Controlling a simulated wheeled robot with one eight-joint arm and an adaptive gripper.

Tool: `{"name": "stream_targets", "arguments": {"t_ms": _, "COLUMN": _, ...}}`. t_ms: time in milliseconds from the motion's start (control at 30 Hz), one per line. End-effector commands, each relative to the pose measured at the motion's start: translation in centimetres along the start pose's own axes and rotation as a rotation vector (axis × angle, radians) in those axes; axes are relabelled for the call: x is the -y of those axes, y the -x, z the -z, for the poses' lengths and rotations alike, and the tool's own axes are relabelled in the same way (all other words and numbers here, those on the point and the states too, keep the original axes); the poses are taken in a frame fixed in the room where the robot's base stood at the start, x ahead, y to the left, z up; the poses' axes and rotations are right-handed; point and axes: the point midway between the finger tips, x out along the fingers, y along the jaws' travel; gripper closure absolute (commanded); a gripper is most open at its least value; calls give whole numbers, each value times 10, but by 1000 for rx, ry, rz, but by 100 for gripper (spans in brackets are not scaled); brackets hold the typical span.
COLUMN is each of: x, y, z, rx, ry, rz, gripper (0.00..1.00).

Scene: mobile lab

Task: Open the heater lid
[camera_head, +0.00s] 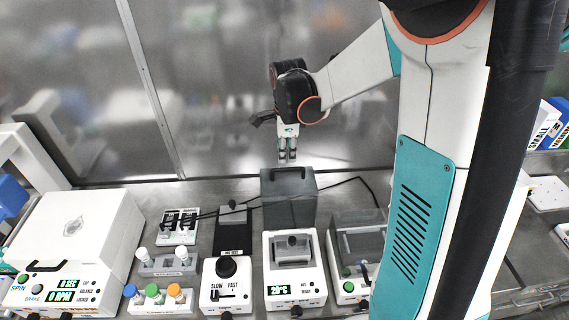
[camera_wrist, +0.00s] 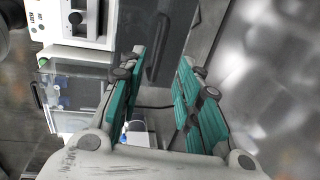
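The heater (camera_head: 296,297) is a white box with a "20 °C" display, also in the wrist view (camera_wrist: 52,15). Its dark grey lid (camera_head: 289,207) stands raised at the back of the heater, so the top with a grey knobbed block (camera_head: 292,249) is uncovered. The lid (camera_wrist: 142,25) also shows in the wrist view with a dark bar handle (camera_wrist: 160,48). My gripper (camera_head: 287,157) hangs just above the lid, fingers down. In the wrist view its teal fingers (camera_wrist: 160,92) are apart with nothing between them; I see no contact with the lid.
Right of the heater is a device with a dark see-through cover (camera_head: 359,243). Left are a SLOW/FAST device (camera_head: 228,287), tube racks (camera_head: 167,263) and a white centrifuge (camera_head: 75,230). A black cable (camera_head: 345,181) runs behind. A metal wall (camera_head: 225,75) closes the back.

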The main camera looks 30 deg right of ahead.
Motion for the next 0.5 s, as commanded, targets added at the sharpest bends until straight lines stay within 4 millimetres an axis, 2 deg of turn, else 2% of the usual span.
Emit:
{"name": "stream_targets", "arguments": {"t_ms": 33, "x": 1, "y": -11, "z": 0, "rx": 0, "ry": 0, "rz": 0, "gripper": 69}}
{"name": "stream_targets", "arguments": {"t_ms": 200, "x": 0, "y": -42, "z": 0, "rx": 0, "ry": 0, "rz": 0, "gripper": 69}}
{"name": "stream_targets", "arguments": {"t_ms": 333, "x": 0, "y": -60, "z": 0, "rx": 0, "ry": 0, "rz": 0, "gripper": 69}}
{"name": "stream_targets", "arguments": {"t_ms": 500, "x": 0, "y": -72, "z": 0, "rx": 0, "ry": 1, "rz": 0, "gripper": 69}}
